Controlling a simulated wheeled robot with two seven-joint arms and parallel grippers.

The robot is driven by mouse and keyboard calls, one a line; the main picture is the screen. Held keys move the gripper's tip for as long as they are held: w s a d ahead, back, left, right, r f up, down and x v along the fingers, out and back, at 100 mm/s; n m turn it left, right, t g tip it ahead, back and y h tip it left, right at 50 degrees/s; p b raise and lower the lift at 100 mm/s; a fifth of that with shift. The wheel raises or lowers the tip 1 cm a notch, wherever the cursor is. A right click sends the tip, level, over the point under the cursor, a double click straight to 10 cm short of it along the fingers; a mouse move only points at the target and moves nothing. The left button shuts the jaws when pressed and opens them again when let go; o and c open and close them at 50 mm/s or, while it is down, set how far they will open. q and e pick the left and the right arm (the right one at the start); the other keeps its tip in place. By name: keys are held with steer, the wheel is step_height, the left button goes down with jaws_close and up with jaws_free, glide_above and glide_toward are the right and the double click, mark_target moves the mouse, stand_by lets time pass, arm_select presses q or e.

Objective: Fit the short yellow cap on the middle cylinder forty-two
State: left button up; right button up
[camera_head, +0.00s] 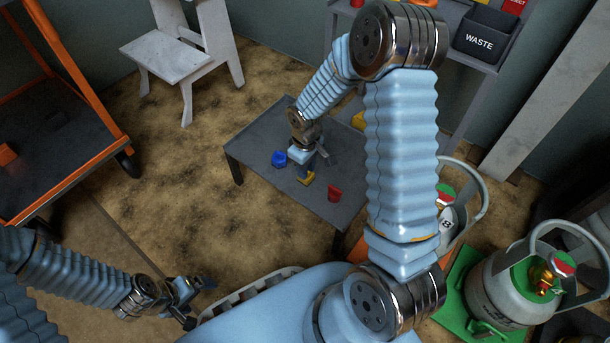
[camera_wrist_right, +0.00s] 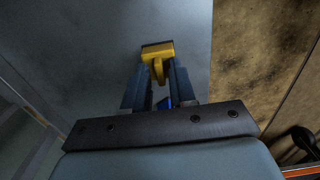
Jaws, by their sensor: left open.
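A yellow cap (camera_head: 306,179) is at the tips of my right gripper (camera_head: 304,172), low over or on the dark grey table. In the right wrist view the yellow cap (camera_wrist_right: 157,51) has a part between the two fingers, which appear shut on it. I cannot tell whether it touches the table. My left gripper (camera_head: 196,290) is open and empty at the lower left, away from the table. A grey gas cylinder (camera_head: 490,292) stands on a green base at the lower right. Another cylinder (camera_head: 452,222) is partly hidden behind my right arm; an 8 shows on it. No forty-two is readable.
The grey table (camera_head: 262,130) also holds a blue cap (camera_head: 279,158), a red cap (camera_head: 335,193) and another yellow thing (camera_head: 358,120), partly hidden by my arm. A white step stool (camera_head: 165,58), an orange-framed cart (camera_head: 70,180) and a waste bin (camera_head: 484,35) stand around.

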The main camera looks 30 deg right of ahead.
jaws_close()
steer(key=shift+r, duration=0.1)
steer(key=shift+r+p, duration=1.5)
steer(key=shift+r, duration=0.45)
